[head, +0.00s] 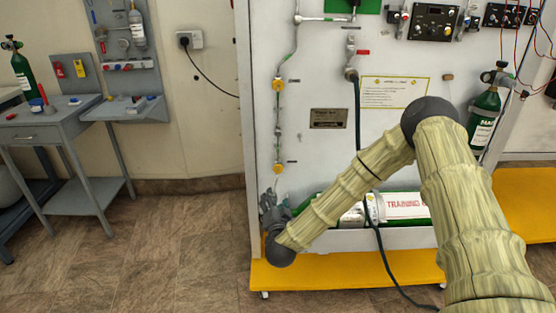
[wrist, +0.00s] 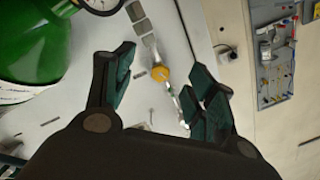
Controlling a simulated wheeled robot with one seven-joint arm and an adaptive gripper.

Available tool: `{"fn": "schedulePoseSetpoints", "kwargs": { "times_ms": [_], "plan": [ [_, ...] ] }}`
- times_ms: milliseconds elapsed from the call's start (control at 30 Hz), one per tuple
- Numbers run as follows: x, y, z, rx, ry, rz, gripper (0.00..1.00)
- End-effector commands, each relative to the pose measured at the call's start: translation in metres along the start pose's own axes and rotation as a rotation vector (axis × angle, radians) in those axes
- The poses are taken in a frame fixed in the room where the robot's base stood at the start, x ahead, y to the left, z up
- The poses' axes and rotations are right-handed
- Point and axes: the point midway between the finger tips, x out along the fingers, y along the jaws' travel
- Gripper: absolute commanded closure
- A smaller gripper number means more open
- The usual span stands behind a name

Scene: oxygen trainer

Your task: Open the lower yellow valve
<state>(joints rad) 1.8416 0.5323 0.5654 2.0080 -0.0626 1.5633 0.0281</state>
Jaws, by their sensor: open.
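The lower yellow valve (head: 278,169) sits on a thin vertical pipe on the white panel in the head view. My gripper (head: 268,203) is just below it, close to the panel's lower left edge. In the wrist view my gripper (wrist: 163,75) is open, with its dark green fingers spread apart. A yellow valve (wrist: 160,73) shows in the gap between the fingers. I cannot tell for sure which yellow valve this is, or how far beyond the fingertips it lies. No grip on it shows.
The upper yellow valve (head: 278,85) is higher on the same pipe. A white training cylinder (head: 405,206) lies at the panel's foot, and a green cylinder (wrist: 30,45) is close at left in the wrist view. A black hose (head: 358,120) hangs down the panel.

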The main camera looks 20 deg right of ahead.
Motion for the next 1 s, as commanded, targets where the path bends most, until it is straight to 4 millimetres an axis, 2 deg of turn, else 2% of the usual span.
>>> {"fn": "schedulePoseSetpoints", "kwargs": {
  "times_ms": [33,100,200,367,800,1000],
  "plan": [
    [0.006,-0.008,-0.019,0.016,0.037,0.001,0.44],
    [0.012,-0.013,-0.033,0.030,0.072,0.000,0.44],
    [0.018,-0.016,-0.042,0.039,0.097,0.000,0.44],
    [0.032,-0.015,-0.043,0.040,0.101,0.000,0.44],
    [0.100,-0.015,-0.050,0.040,0.099,0.001,0.44],
    [0.118,-0.015,-0.051,0.039,0.097,0.000,0.44]
  ]
}}
